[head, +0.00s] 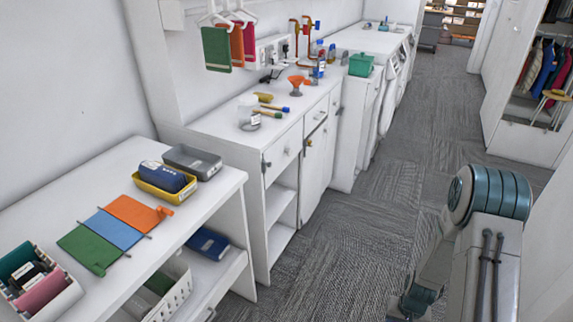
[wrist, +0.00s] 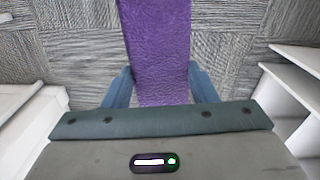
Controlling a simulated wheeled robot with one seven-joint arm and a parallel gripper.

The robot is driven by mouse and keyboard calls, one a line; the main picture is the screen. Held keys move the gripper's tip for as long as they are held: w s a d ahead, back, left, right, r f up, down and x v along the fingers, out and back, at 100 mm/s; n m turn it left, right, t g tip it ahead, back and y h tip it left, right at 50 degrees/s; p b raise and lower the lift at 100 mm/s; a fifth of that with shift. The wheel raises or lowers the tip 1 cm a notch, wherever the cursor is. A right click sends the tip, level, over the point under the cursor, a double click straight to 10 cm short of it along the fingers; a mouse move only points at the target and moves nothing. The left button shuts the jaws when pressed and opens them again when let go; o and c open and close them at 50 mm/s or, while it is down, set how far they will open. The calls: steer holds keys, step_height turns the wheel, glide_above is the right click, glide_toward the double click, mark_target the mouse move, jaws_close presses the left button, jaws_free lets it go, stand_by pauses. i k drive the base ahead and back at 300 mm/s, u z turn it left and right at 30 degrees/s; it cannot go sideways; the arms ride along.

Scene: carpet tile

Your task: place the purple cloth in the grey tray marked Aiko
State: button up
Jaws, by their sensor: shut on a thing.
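The purple cloth (wrist: 154,40) hangs between the two blue fingers of my gripper (wrist: 160,86) in the wrist view, with carpet behind it. My gripper is shut on the cloth. The cloth's far end runs out of the top of the picture. In the head view the grey tray (head: 206,174) stands at the back corner of the near white shelf unit's top and looks empty. No name on it can be read from here. My arm shows at the lower right, but the cloth is not visible in that view.
A yellow tray (head: 152,190) holding a dark blue rolled item stands beside the grey tray. Green, blue and orange flat pieces (head: 115,228) lie nearby. A white basket (head: 65,298) with rolled cloths is at lower left. The carpet aisle (head: 370,200) is clear.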

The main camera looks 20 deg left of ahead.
mark_target(192, 162)
steer(key=i, duration=1.85)
steer(key=u, duration=2.75)
